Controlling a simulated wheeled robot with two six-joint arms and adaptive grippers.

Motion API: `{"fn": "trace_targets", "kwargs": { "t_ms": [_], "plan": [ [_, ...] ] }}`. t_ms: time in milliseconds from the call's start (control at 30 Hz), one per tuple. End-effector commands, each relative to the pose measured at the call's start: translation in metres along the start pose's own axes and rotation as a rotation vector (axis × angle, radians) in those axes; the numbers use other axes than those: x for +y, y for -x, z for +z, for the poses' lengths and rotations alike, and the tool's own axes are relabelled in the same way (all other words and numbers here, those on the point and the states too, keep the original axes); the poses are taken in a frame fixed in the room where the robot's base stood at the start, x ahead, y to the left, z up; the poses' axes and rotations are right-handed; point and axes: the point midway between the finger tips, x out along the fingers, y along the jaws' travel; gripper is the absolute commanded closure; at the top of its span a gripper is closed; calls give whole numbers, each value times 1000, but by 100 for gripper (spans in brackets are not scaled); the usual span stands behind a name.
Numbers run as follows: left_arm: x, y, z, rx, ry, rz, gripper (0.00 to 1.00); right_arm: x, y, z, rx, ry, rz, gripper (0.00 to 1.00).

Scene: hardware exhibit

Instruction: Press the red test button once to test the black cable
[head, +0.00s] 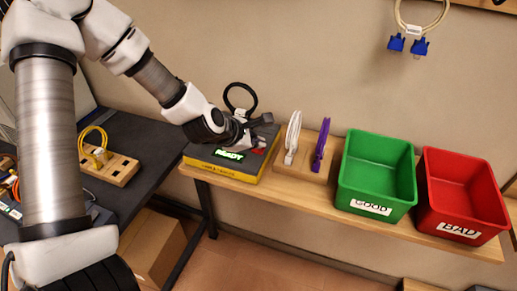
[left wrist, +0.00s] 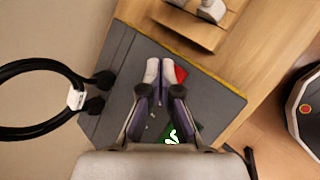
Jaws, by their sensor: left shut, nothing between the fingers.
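The cable tester (head: 218,172), a dark grey box with a yellow lower edge, sits at the left end of the wooden shelf. Its display (head: 229,155) reads READY in green. The black cable (head: 240,97) stands in a loop at the tester's back; in the left wrist view the black cable (left wrist: 40,64) shows its two plugs at the tester's edge. The red test button (left wrist: 181,74) shows partly beside my left fingertips. My left gripper (left wrist: 160,70) is shut and empty, over the tester's top; I cannot tell whether it touches the button. My right gripper is not in view.
A wooden holder (head: 305,172) with a white cable (head: 293,135) and a purple cable (head: 321,145) stands right of the tester. A green GOOD bin (head: 360,192) and a red BAD bin (head: 440,215) follow. A yellow cable (head: 92,135) stands on the dark table at left.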

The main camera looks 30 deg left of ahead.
Motion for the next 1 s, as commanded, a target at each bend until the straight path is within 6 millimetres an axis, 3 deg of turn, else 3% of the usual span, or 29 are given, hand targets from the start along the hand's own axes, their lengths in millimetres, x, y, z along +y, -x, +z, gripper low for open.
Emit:
{"fn": "trace_targets", "kwargs": {
  "t_ms": [567, 1000],
  "plan": [
    [-4, -5, -3, 0, 0, 0, 100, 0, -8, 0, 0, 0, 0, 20],
    [2, 2, 2, 0, 0, 0, 100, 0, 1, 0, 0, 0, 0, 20]
  ]
}}
